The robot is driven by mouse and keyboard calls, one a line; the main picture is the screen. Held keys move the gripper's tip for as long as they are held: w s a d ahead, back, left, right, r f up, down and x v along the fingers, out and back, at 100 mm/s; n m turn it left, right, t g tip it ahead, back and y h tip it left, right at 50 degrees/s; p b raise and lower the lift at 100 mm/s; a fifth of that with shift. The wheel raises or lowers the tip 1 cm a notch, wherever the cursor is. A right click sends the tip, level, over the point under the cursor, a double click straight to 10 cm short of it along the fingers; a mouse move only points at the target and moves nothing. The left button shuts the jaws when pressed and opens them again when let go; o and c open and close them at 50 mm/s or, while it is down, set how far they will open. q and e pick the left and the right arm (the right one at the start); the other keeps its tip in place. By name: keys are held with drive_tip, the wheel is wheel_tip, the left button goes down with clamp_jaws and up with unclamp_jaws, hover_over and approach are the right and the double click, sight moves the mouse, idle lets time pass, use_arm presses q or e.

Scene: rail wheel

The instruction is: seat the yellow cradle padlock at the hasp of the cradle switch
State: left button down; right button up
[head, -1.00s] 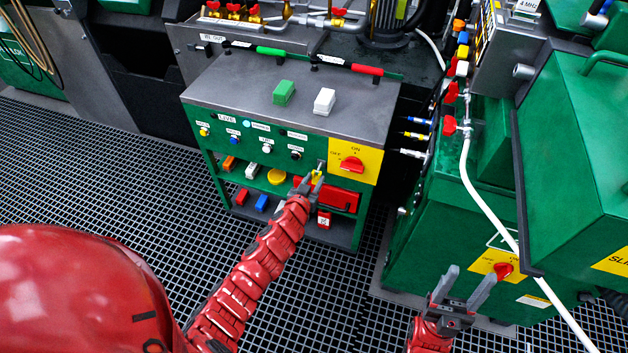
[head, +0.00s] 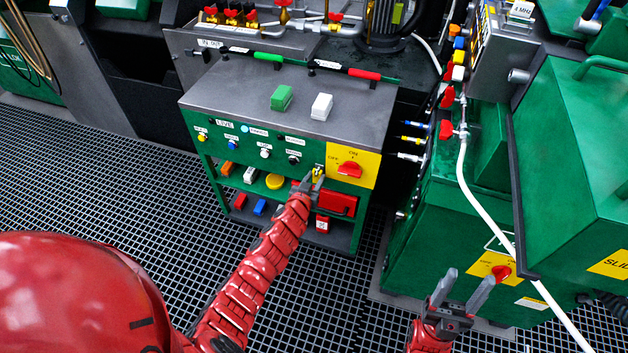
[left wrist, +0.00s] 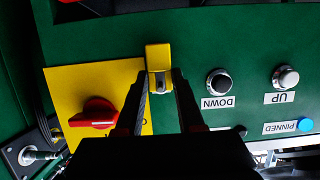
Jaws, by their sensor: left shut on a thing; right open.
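The cradle switch is a red rotary knob (head: 349,170) on a yellow plate (head: 341,158) at the right end of the green panel. It also shows in the left wrist view (left wrist: 97,113). My left gripper (head: 309,184) is shut on the yellow padlock (head: 317,174), at the plate's left edge. In the left wrist view the padlock (left wrist: 158,57) sits between the fingertips, in front of the plate edge. The hasp is hidden, and I cannot tell whether the padlock touches it. My right gripper (head: 457,290) is open and empty near the lower right cabinet.
The green cabinet (head: 290,160) has shelves with several coloured blocks below its panel. A green block (head: 282,97) and a white block (head: 321,106) rest on its top. A red box (head: 337,204) is just below my left gripper. A white hose (head: 474,195) hangs at right.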

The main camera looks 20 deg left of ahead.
use_arm(q)
drive_tip(key=shift+w+r, duration=0.1)
drive_tip(key=shift+w, duration=0.2)
drive_tip(key=shift+c, duration=2.2)
unclamp_jaws()
drive_tip(key=shift+s+a, duration=0.1)
drive_tip(key=shift+s, duration=0.55)
drive_tip(key=v, duration=1.6)
drive_tip(key=shift+r, duration=0.15)
drive_tip(key=shift+d+r, duration=0.1)
drive_tip(key=shift+d, duration=0.1)
